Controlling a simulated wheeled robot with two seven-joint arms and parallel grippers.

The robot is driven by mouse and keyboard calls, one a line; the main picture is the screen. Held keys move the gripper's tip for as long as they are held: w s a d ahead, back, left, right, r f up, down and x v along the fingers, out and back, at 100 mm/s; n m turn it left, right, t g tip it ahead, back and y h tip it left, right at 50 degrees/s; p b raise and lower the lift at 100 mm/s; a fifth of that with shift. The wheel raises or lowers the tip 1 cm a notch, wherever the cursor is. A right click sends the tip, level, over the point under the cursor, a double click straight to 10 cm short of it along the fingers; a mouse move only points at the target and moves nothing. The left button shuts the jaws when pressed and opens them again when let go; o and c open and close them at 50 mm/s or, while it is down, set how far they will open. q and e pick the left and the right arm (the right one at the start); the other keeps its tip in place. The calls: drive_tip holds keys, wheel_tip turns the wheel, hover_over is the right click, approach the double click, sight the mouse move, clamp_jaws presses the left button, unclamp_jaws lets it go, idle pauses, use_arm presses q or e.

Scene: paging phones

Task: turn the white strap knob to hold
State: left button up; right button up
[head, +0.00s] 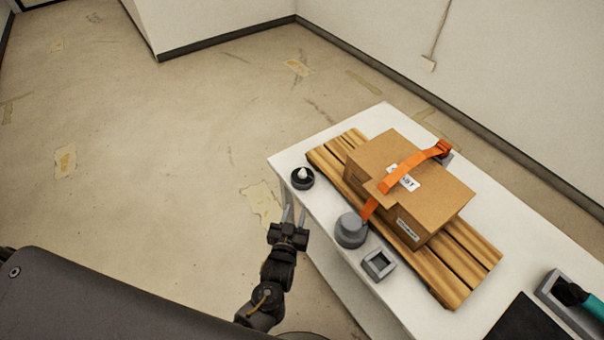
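A small black round base with a white knob on top (302,176) sits at the near left corner of the white table (290,158). My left gripper (294,213) is at the table's near edge, just below the white knob and left of the grey drum. Its two fingers are apart with nothing between them, and it seems to touch neither. Any markings around the knob are too small to read. My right gripper is out of view.
The cardboard box (445,198) sits on a wooden slatted pallet (455,280). A small grey square holder (378,264) lies near the front edge. A black panel (527,320) and a grey tray with a teal-handled item (592,302) are at the right. Floor to the left is clear.

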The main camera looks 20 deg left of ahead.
sight(302, 175)
use_arm(q)
drive_tip(key=shift+n+t, duration=0.3)
drive_tip(key=shift+t, duration=0.2)
drive_tip(key=w+r, duration=0.1)
drive_tip(key=w, duration=0.3)
drive_tip(key=w+r+p, duration=0.1)
drive_tip(key=w, duration=0.3)
drive_tip(key=w+a+r+p, duration=0.1)
drive_tip(key=w+r, duration=0.1)
drive_tip(key=w, duration=0.1)
drive_tip(key=shift+w, duration=0.4)
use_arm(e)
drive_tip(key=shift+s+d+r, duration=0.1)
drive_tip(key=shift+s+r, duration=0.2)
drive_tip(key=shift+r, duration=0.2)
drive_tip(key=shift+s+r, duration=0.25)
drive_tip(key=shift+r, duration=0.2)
use_arm(q)
drive_tip(key=c, duration=0.7)
drive_tip(key=shift+o, duration=0.2)
